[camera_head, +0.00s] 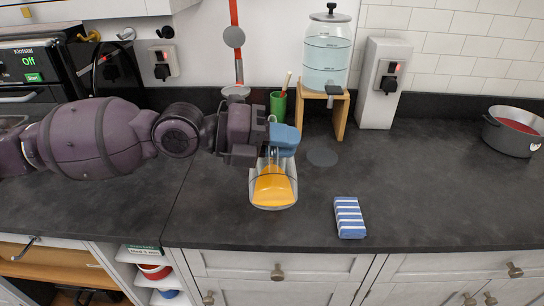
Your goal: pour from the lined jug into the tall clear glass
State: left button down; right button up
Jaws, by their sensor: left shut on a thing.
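My left gripper (268,142) reaches in from the left, shut at the top of a clear vessel (290,172) with orange liquid in its lower part. A thin dark line crosses this vessel, so I take it for the lined jug. A blue piece (284,138) sits beside the fingers; I cannot tell if it belongs to the gripper or the jug. The jug's wide end is toward the counter's front; whether it touches the counter is unclear. I cannot make out a separate tall clear glass. My right gripper is not in view.
A water dispenser (326,62) stands on a wooden stand (341,116) behind. A green cup (278,106) is left of it. A pot (508,140) stands far right; the counter between is clear.

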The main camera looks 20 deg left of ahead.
pick_arm(q)
jog(key=shift+w+a+b, duration=0.1)
jog(key=shift+w+b, duration=0.1)
jog(key=shift+b, duration=0.3)
jog(key=shift+w+r, duration=0.15)
jog(key=shift+w+a+b, duration=0.1)
jog(key=shift+b, duration=0.45)
jog(key=shift+w+r+n+b, duration=0.15)
jog(key=shift+n+b, duration=0.15)
jog(key=shift+b, duration=0.1)
jog(key=shift+w+a+r, duration=0.1)
jog(key=shift+w, duration=0.05)
jog(key=shift+b, duration=0.3)
jog(key=shift+w+r+g+b, duration=0.15)
jog(key=shift+w+g+b, duration=0.05)
jog(key=shift+g+b, duration=0.1)
jog(key=shift+w+a+n, duration=0.1)
jog(key=shift+n, duration=0.2)
